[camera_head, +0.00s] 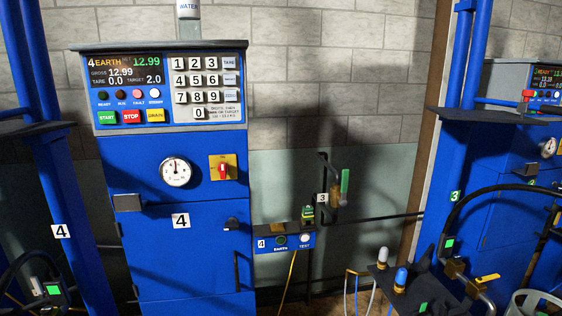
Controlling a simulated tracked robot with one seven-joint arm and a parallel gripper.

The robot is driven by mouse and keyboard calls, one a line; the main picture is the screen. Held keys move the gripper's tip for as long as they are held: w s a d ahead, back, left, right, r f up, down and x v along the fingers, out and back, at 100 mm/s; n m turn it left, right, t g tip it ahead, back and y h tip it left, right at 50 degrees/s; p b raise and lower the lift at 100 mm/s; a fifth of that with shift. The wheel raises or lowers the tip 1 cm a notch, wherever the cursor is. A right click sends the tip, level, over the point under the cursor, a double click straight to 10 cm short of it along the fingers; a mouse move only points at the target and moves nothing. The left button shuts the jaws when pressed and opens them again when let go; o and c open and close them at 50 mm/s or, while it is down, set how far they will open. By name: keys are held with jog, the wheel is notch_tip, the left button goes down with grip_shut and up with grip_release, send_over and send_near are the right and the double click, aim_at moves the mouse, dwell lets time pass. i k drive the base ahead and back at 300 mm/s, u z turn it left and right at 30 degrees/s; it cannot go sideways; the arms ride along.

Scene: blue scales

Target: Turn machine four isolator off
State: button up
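Machine four is a blue cabinet with a white label 4 (181,221) on its front. Its isolator (223,169) is a red rotary handle on a yellow plate, right of the round gauge. The red handle looks about upright; the markings on the plate are too small to read. Nothing covers the isolator and nothing touches it. My gripper is not in view.
Above the isolator is a control panel (170,90) with a lit display, keypad and several buttons. A round gauge (175,171) sits to its left. A small blue earth/test box (284,242) juts out at right. Another blue machine (510,200) with hoses stands at far right.

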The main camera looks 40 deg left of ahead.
aim_at(223, 167)
jog(key=u, duration=0.05)
jog(key=k, duration=1.15)
jog(key=u, duration=1.45)
jog(key=i, duration=1)
